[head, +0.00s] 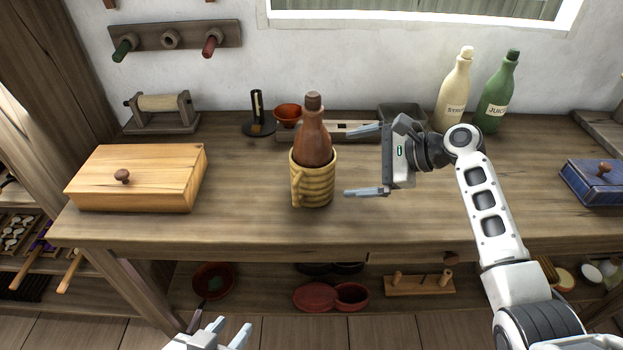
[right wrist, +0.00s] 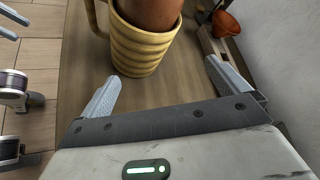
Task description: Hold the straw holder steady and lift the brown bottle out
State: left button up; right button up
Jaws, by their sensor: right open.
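The brown bottle (head: 314,138) stands upright inside the straw holder (head: 318,187), a yellow ribbed mug-like holder with a handle on its left front side. The bottle's lower part is hidden by the holder. My right gripper (head: 366,160) is open to the right of the holder, its fingers pointing left toward it, with nothing between them. In the right wrist view the holder (right wrist: 140,50) and the bottle's lower body (right wrist: 150,12) are ahead of the fingers, apart from them. My left gripper (head: 228,335) is at the bottom edge, below the tabletop front, only partly in view, with its fingers apart and empty.
A wooden box (head: 140,178) with a knob stands left on the table. A cream bottle (head: 454,90) and a green bottle (head: 498,92) stand at the back right. A blue box (head: 593,183) is far right. Behind the holder are an orange bowl (head: 288,114) and a dark candle stand (head: 258,115).

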aim_at(314, 185)
jog(key=shift+w+d+r+m+g, duration=0.25)
jog(key=shift+d+r+m+g, duration=0.2)
jog(key=shift+r+m+g, duration=0.2)
jog(key=shift+s+m+g, duration=0.3)
jog(key=shift+m+g, duration=0.05)
jog(key=shift+g, duration=0.4)
jog(key=shift+s+a+f+g+y, duration=0.2)
jog(key=shift+s+g, duration=0.2)
jog(key=shift+s, duration=0.05)
jog(key=shift+s+a+f+g+y, duration=0.15)
jog(key=shift+s+a+g+y, duration=0.05)
jog(key=shift+s+g, duration=0.2)
jog(key=shift+s+a+f, duration=0.1)
jog(key=shift+a+f, duration=0.05)
jog(key=shift+a, duration=0.05)
jog(key=x, duration=0.9)
jog(key=shift+s+a+f, duration=0.1)
jog(key=shift+a, duration=0.2)
jog(key=shift+c, duration=0.3)
jog(key=c, duration=0.7)
jog(key=o, duration=0.8)
jog(key=shift+c, duration=0.2)
